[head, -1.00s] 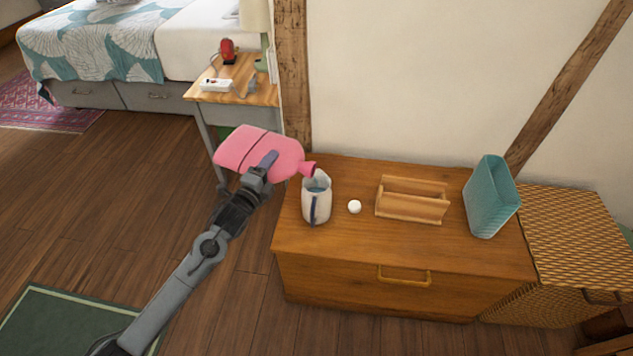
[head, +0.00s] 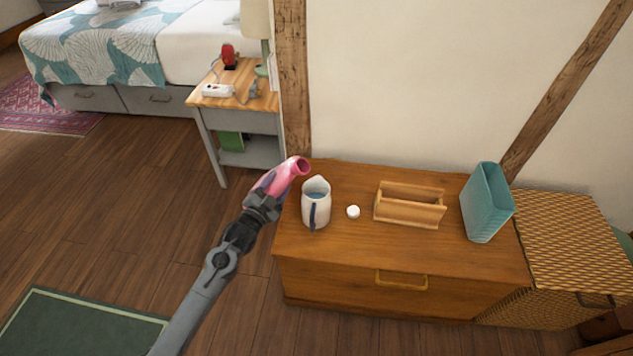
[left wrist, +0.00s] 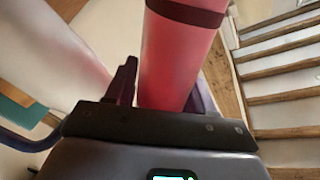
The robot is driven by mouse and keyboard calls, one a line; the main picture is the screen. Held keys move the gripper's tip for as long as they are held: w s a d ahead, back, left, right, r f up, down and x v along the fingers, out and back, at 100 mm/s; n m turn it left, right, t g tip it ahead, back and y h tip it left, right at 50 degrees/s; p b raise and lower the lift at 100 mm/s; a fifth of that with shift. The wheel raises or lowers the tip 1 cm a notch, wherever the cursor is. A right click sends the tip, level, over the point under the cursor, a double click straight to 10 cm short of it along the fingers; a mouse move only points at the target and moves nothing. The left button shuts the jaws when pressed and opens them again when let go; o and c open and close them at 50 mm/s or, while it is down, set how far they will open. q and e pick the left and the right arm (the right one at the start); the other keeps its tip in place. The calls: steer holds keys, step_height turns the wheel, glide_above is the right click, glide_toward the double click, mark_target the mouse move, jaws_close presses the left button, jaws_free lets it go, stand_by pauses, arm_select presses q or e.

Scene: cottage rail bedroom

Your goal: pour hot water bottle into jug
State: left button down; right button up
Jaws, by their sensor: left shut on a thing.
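The pink hot water bottle (head: 286,174) is held by my left gripper (head: 265,196), left of the jug and a little above the dresser's left edge. In the left wrist view the pink bottle (left wrist: 178,55) fills the gap between the fingers. The white jug (head: 309,204) stands upright on the dresser with its dark handle toward the front. My right gripper is not in view.
On the wooden dresser (head: 350,255) stand a small white round thing (head: 353,212), a wooden open holder (head: 408,212) and a teal bin (head: 484,207). A woven chest (head: 570,240) is at the right. A nightstand (head: 240,119) is behind at the left.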

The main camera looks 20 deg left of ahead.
mark_target(275, 178)
arm_select(q)
steer(key=r+n+p, duration=0.1)
steer(key=n+p, duration=0.1)
steer(key=r+n+p, duration=0.2)
steer(key=shift+a+r, duration=0.1)
steer(key=shift+a, duration=0.1)
steer(key=shift+r+n+p, duration=0.15)
steer(key=shift+n+p, duration=0.6)
steer(key=shift+n, duration=0.25)
steer(key=shift+f+n+p, duration=0.2)
steer(key=shift+n+p, duration=0.2)
steer(key=shift+n, duration=0.8)
steer(key=shift+d, duration=0.1)
